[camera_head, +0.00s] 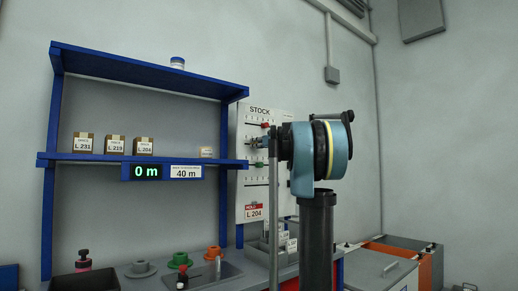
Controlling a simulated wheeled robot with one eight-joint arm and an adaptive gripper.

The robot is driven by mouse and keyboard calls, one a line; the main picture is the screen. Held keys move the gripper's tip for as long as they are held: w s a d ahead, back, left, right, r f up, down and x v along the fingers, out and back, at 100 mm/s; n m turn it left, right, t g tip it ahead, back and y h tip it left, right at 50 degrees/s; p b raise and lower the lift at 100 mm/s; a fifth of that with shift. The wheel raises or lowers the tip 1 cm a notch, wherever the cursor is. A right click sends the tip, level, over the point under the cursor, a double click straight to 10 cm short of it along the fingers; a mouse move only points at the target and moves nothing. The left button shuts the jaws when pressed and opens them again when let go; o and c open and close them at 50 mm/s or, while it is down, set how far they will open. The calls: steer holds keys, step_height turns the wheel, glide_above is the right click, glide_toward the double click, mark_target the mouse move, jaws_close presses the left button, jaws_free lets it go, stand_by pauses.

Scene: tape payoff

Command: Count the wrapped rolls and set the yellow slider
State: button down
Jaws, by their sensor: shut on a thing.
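The white STOCK board (284,116) hangs on the wall behind my arm, with rows of tick marks. A red slider (266,125) is on its top row and a green one (258,164) is lower down. My gripper (257,143) is at the row between them, small and partly hidden by my arm. It is shut at the board on what appears to be the yellow slider, whose colour I cannot make out. Three brown wrapped packs, L 231 (83,143), L 219 (115,145) and L 204 (144,146), stand on the blue shelf (178,158).
A small pale item (206,152) lies at the shelf's right. A display (147,172) reads 0 m beside a 40 m label (186,172). A red HOLD L 204 tag (254,210) is low on the board. Green (179,260) and orange (213,253) pieces stand on the bench below.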

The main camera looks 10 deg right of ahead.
steer(key=c, duration=1.3)
jaws_free()
steer(key=shift+c, duration=0.2)
steer(key=shift+s, duration=0.1)
steer(key=v, duration=1.1)
steer(key=shift+s+d, duration=0.25)
steer(key=shift+s, duration=0.05)
steer(key=shift+f, duration=0.1)
